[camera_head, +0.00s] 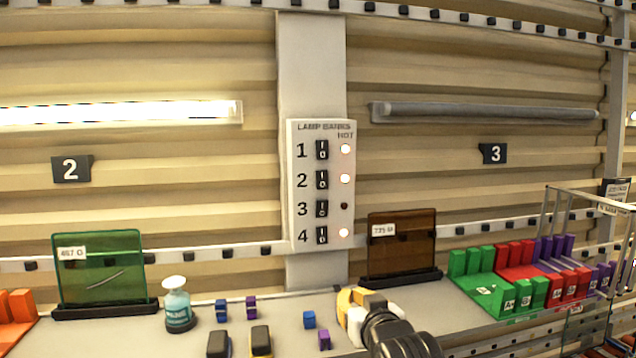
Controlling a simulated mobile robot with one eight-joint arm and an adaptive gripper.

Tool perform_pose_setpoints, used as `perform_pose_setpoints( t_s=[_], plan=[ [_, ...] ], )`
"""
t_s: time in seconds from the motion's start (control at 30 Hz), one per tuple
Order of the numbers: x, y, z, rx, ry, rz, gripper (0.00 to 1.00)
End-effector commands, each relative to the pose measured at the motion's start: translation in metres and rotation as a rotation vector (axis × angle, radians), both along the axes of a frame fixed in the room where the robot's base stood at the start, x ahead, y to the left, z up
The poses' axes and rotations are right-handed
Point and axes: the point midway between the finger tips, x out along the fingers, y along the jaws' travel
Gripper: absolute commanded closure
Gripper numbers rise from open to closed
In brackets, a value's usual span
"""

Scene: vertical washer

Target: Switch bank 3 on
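The white LAMP BANKS panel (322,185) is mounted on a grey column in the middle of the picture. It has black rocker switches numbered 1 to 4, each with a small indicator beside it. The bank 3 switch (321,209) has a dark indicator (344,206). The indicators for 1, 2 and 4 glow. The lamp tube above sign 3 (485,113) is dark. My gripper end (372,318), black with yellow and white parts near it, is low at the bottom, below and right of the panel and apart from it. Its fingers cannot be made out.
The lamp tube above sign 2 (120,113) is lit. A brown plate (402,245) stands right of the panel's lower part, and a green plate (97,268) at left. A bottle (177,303) and small blocks stand on the shelf. Coloured blocks are at right. The panel's front is unobstructed.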

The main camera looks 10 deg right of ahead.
Motion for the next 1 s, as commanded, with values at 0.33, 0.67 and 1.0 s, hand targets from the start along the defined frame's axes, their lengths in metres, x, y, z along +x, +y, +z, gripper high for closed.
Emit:
perform_pose_setpoints(
  t_s=[0.33, 0.67, 1.0],
  plan=[
    [0.063, 0.002, 0.097, -0.004, -0.367, 0.020, 1.00],
    [0.067, 0.003, 0.105, -0.004, -0.431, 0.026, 1.00],
    [0.078, 0.003, 0.108, -0.004, -0.429, 0.026, 1.00]
  ],
)
